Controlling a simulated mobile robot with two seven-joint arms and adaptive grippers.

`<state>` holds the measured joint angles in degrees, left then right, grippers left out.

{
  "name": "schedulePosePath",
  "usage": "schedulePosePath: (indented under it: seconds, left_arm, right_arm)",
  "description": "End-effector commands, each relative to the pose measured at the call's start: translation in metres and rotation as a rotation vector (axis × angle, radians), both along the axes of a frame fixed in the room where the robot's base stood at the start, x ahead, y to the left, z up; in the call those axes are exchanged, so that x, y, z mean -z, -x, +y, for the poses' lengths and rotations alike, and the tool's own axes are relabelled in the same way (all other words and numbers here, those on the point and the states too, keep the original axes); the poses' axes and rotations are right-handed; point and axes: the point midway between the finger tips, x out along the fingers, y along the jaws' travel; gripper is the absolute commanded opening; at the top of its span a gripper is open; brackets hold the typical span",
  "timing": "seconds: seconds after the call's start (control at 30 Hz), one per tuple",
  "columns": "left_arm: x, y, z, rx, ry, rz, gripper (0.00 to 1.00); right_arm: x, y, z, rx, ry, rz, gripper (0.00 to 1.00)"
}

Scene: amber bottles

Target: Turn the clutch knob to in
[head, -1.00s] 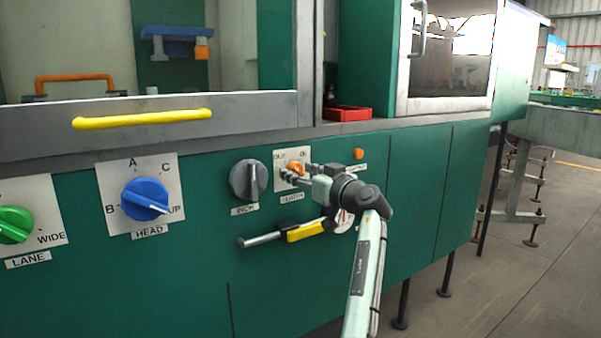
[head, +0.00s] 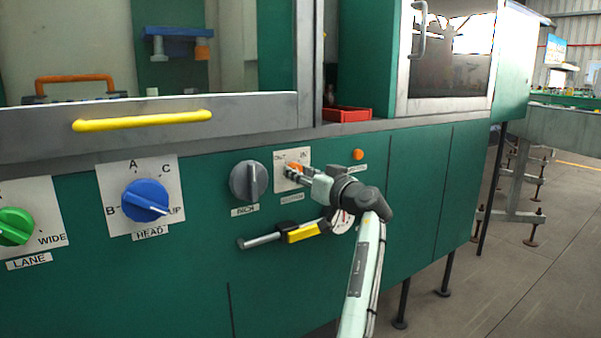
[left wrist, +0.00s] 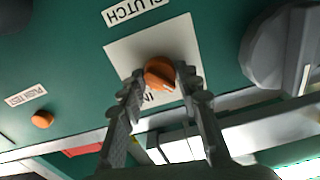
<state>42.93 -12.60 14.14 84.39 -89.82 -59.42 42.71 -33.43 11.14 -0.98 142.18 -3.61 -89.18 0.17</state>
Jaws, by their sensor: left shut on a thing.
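The orange clutch knob (head: 296,166) sits on a white plate (head: 303,184) on the green machine front, with OUT marked at left and IN at right. My left gripper (head: 289,172) is at the knob and partly covers it. In the left wrist view, which is upside down, my left gripper (left wrist: 158,84) has one finger on each side of the orange clutch knob (left wrist: 158,70) and is shut on it. The OUT lettering is hidden behind a finger. My right gripper is not in view.
A grey INCH knob (head: 248,181) is close left of the clutch plate. A lever with a yellow sleeve (head: 305,232) is just below. An orange push button (head: 358,154) is to the right. A blue HEAD knob (head: 144,200) is farther left.

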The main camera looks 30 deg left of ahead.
Motion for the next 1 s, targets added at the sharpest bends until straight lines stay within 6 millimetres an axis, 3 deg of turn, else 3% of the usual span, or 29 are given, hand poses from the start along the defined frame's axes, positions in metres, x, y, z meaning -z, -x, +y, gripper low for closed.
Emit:
schedulePosePath:
  seconds: [0.07, 0.37, 0.7, 1.0]
  left_arm:
    - [-0.001, 0.000, 0.000, -0.001, -0.023, 0.055, 0.04]
    - [-0.002, 0.000, 0.000, -0.001, -0.129, 0.314, 0.04]
    - [-0.003, 0.000, 0.000, -0.001, -0.251, 0.612, 0.04]
    - [-0.002, 0.000, 0.000, -0.001, -0.359, 0.876, 0.04]
  right_arm:
    - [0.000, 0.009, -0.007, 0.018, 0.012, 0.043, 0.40]
    - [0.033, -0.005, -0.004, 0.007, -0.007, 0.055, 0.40]
    - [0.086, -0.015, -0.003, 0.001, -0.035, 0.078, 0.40]
    - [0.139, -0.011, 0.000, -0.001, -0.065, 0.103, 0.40]
